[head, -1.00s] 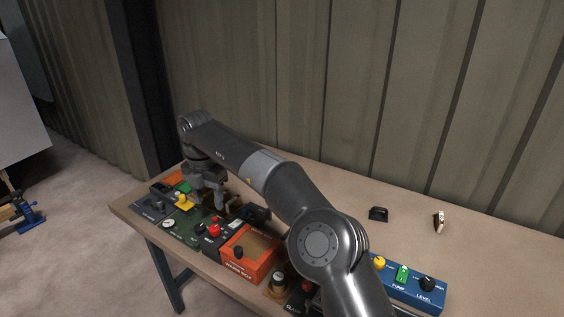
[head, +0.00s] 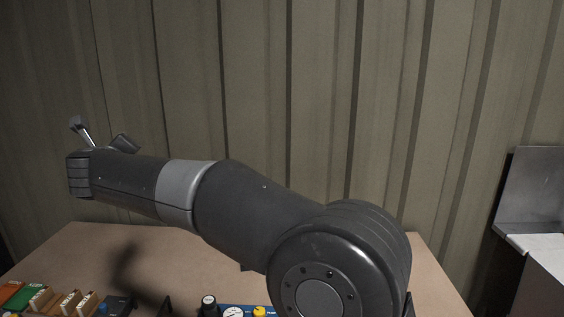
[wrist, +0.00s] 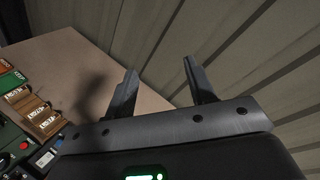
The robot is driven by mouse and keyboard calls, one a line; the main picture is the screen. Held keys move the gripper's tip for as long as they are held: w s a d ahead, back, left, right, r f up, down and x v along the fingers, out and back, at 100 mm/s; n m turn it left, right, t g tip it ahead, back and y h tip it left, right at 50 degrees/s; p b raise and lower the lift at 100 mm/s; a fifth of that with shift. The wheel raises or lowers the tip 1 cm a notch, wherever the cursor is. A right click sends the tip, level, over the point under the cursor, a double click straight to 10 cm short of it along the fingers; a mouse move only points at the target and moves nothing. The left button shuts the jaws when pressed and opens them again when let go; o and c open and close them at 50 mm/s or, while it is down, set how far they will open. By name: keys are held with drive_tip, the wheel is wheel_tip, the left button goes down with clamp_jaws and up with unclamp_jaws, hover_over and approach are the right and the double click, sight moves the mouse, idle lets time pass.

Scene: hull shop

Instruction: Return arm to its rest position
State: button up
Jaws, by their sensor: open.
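My arm stretches across the head view from the lower right to the left, raised above the workbench (head: 210,255). Its far end stands at the left, clear of the bench top. My gripper (wrist: 160,85) shows in the wrist view with its two fingers spread apart and nothing between them. The fingers point toward the ribbed wall and the bench's back edge. In the head view the gripper is mostly hidden behind the arm's end.
A blue panel with knobs (head: 233,311) is at the front middle, partly cut off. A ribbed metal wall (head: 300,90) stands behind. A grey metal unit (head: 530,195) is at the right.

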drive_tip(key=s+d+r+n+y, duration=0.25)
drive_tip(key=d+r+n, duration=0.25)
drive_tip(key=d+n, duration=0.3)
drive_tip(key=s+d+f+n+g, duration=0.1)
drive_tip(key=s+d+f+n, duration=0.1)
drive_tip(key=d+n, duration=0.4)
drive_tip(key=s+d+f+n+g, duration=0.1)
drive_tip(key=d+f+n, duration=0.2)
drive_tip(key=d, duration=0.4)
drive_tip(key=s+d+f+n+g+h, duration=0.2)
drive_tip(key=s+d+f, duration=0.5)
drive_tip(key=d, duration=0.4)
drive_tip(key=s+d+f+n+g+h, duration=0.2)
drive_tip(key=s+d+f, duration=0.5)
drive_tip(key=d, duration=0.4)
drive_tip(key=s+d+f+n+g+h, duration=0.2)
drive_tip(key=s+d+f+g+h, duration=0.1)
drive_tip(key=s+d+f, duration=0.5)
drive_tip(key=s+d+h, duration=0.1)
drive_tip(key=d, duration=0.2)
drive_tip(key=shift+w+h, duration=0.1)
drive_tip(key=shift+h, duration=0.15)
